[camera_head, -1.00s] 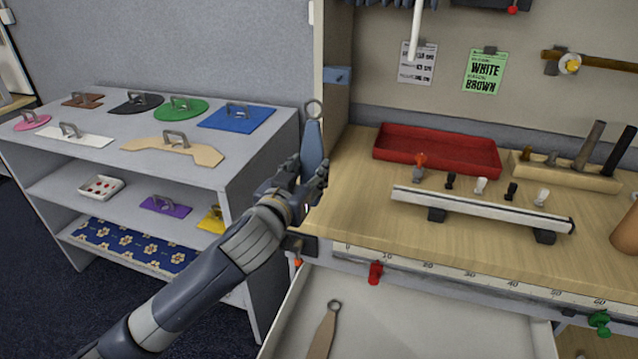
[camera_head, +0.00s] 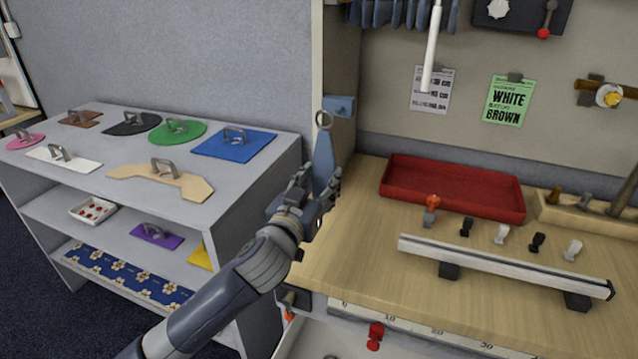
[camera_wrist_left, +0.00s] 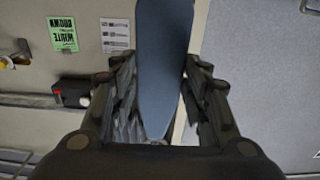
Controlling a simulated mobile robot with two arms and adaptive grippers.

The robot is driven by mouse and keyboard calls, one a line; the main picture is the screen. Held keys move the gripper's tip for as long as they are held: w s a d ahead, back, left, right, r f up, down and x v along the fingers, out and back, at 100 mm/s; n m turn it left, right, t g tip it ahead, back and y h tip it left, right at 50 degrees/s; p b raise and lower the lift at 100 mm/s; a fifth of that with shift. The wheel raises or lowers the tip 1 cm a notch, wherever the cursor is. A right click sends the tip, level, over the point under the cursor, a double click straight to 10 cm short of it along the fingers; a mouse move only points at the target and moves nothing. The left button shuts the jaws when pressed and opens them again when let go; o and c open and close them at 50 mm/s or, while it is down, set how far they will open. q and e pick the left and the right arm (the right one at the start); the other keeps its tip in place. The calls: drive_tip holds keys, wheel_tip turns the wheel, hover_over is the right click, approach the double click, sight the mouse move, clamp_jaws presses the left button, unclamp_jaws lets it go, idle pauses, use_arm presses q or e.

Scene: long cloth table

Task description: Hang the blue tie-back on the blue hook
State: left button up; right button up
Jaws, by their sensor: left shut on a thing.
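The blue tie-back (camera_head: 323,158) is a flat blue strap with a metal ring (camera_head: 323,119) at its top end. My left gripper (camera_head: 316,190) is shut on its lower part and holds it upright with the ring up. In the left wrist view the blue strap (camera_wrist_left: 165,65) runs between the two fingers. The blue hook (camera_head: 340,106) is on the wooden side post, just right of and slightly above the ring in the head view. Whether ring and hook touch I cannot tell. My right gripper is not in view.
A grey shelf unit (camera_head: 235,192) with flat handled boards stands at the left. The workbench (camera_head: 345,245) at the right carries a red tray (camera_head: 455,186) and a white rail (camera_head: 500,267). Printed sheets, including a green one (camera_head: 508,100), hang on the back wall.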

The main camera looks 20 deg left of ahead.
use_arm(q)
drive_tip(key=shift+w+f, duration=0.15)
drive_tip(key=shift+w, duration=0.5)
drive_tip(key=shift+w+f, duration=0.15)
drive_tip(key=shift+w, duration=0.5)
drive_tip(key=shift+w+d+f+b, duration=0.15)
drive_tip(key=shift+w+b, duration=0.9)
drive_tip(key=shift+w, duration=1.65)
drive_tip(key=shift+w+f, duration=0.3)
drive_tip(key=shift+f, duration=0.05)
drive_tip(key=shift+c, duration=1)
drive_tip(key=shift+w+f+b, duration=0.4)
drive_tip(key=shift+f+b, duration=0.1)
drive_tip(key=shift+b, duration=0.05)
drive_tip(key=o, duration=1.3)
